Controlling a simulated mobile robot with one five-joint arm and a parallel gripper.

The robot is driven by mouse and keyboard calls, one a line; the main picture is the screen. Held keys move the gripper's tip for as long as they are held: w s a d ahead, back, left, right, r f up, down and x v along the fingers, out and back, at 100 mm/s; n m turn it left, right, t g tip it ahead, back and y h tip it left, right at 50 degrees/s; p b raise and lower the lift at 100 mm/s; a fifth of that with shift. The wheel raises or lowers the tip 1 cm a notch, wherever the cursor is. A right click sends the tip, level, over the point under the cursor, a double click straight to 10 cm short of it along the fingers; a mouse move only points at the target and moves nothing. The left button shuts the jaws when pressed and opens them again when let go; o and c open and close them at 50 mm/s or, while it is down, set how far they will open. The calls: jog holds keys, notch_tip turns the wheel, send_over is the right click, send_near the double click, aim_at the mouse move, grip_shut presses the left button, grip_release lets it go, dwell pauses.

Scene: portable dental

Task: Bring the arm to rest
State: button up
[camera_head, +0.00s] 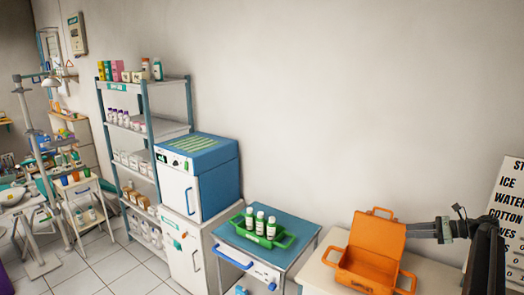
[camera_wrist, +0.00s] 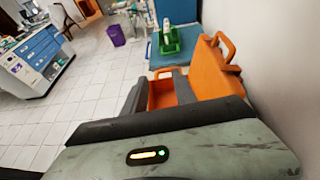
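My gripper (camera_head: 412,230) reaches in from the right in the head view, with its tip close to the raised lid of an open orange case (camera_head: 366,275). In the wrist view the two grey fingers of my gripper (camera_wrist: 160,86) are spread apart. Nothing is held between them. The orange case (camera_wrist: 225,76) shows beyond and between the fingers, with its lid up on the right. I cannot tell whether the fingertips touch the case.
The case stands on a pale table (camera_head: 318,273) by the wall. To its left, a blue-topped cart (camera_head: 283,222) carries a green tray (camera_head: 238,222) with several white bottles. A sign (camera_head: 508,200) stands at the right behind my arm. Open floor (camera_wrist: 85,105) shows left in the wrist view.

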jog(key=w+a+n+g, duration=0.1)
jog(key=w+a, duration=0.3)
jog(key=a, duration=0.5)
jog(key=s+a+f+n+g, duration=0.2)
jog(key=s+a+f, duration=0.1)
jog(key=a, duration=1.1)
jog(key=s+a+f+n+g, duration=0.2)
jog(key=a+n+g, duration=0.1)
jog(key=a, duration=1.1)
jog(key=s+a+f+n+g+h, duration=0.2)
jog(key=s+a+f+n+h, duration=0.25)
jog(key=s+a, duration=0.5)
jog(key=s+f+n+h, duration=0.35)
jog(key=s+n, duration=0.25)
jog(key=s, duration=0.3)
jog(key=s+d+f+n+t+h, duration=0.1)
jog(key=s+d+f+n+h, duration=0.1)
jog(key=d+n, duration=0.4)
jog(key=shift+s+d+n+h, duration=0.25)
jog(key=shift+s+n+h, duration=0.35)
jog(key=shift+n+h, duration=0.2)
